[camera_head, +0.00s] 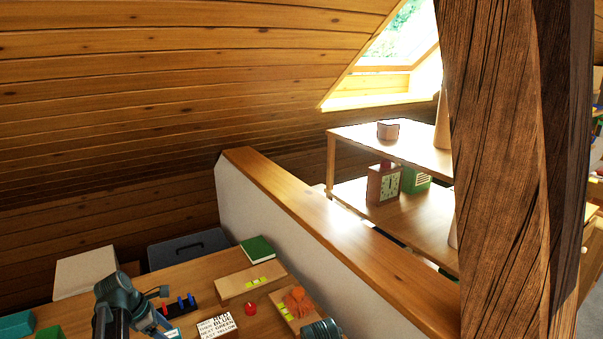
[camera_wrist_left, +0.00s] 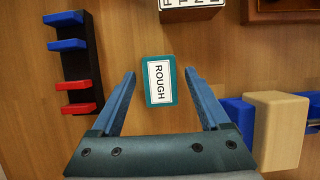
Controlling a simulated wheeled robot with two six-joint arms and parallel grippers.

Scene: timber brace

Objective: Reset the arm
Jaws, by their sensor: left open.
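My left arm comes in from the left in the head view, and my left gripper (camera_head: 166,321) is low over the table. In the left wrist view my left gripper (camera_wrist_left: 160,77) is open, its two blue fingers spread wide. A teal block (camera_wrist_left: 160,81) with a white "ROUGH" label lies on the table in the gap between the fingertips; nothing is gripped. At the bottom edge of the head view a dark ribbed part of my right arm shows; its fingers are out of sight.
A black rack (camera_wrist_left: 78,60) with red and blue pieces lies left of the fingers. A tan block (camera_wrist_left: 280,130) is close to the right finger. A word sign (camera_head: 217,325), red object (camera_head: 250,308) and green book (camera_head: 258,248) are on the table (camera_head: 200,270). A low wall (camera_head: 330,230) and timber post (camera_head: 500,170) stand right.

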